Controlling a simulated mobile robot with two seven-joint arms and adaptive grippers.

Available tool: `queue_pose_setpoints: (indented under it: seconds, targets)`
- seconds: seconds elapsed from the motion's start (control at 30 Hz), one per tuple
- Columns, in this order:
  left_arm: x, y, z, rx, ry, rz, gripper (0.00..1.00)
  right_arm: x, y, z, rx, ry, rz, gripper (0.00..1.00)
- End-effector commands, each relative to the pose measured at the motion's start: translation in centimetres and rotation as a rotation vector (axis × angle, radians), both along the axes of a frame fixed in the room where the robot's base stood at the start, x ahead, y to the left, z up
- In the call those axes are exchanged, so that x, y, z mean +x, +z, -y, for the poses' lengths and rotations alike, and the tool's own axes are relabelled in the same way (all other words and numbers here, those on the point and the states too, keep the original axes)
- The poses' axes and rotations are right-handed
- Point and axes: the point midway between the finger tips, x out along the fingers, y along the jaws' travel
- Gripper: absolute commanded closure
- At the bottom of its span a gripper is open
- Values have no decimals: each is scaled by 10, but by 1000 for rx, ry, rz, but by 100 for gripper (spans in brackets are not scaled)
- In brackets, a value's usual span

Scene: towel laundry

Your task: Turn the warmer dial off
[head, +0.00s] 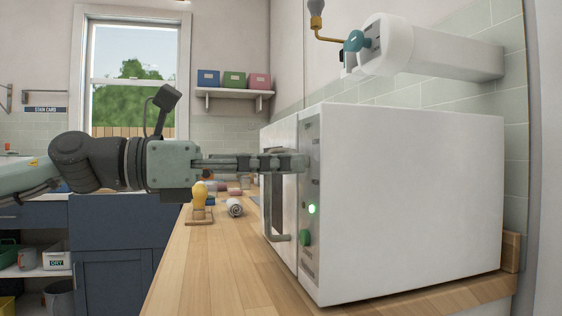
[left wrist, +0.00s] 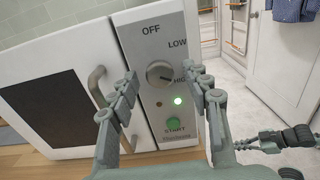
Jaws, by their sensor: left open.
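The warmer (head: 410,190) is a white box on the wooden counter, with a grey control panel on its left-facing side in the head view. In the left wrist view the round dial (left wrist: 158,73) sits on this panel (left wrist: 150,45) among the labels OFF, LOW and HIGH. Its mark appears to point toward HIGH. A green light (left wrist: 178,100) glows below it, above the green START button (left wrist: 172,124). My left gripper (head: 300,162) is open at the panel, its fingers (left wrist: 160,78) on either side of the dial. Contact is unclear. The head view hides the dial.
The warmer's door handle (head: 275,215) stands out left of the panel. A white wall fixture (head: 440,55) hangs above the warmer. Part of my right arm shows in the left wrist view.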

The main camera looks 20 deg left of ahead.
Motion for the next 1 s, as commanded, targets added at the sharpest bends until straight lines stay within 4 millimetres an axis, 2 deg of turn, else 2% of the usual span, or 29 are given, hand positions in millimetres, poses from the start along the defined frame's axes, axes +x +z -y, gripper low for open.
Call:
queue_pose_setpoints:
  seconds: [0.4, 0.8, 1.0]
  targets:
    - [4, 0, 7, -1, -1, 0, 52, 1, 1, -1, 3, 2, 6, 100]
    - [4, 0, 6, -2, -1, -1, 100, 1, 2, -2, 3, 2, 7, 100]
    - [4, 0, 6, -7, -1, -11, 100, 1, 2, -1, 3, 2, 7, 100]
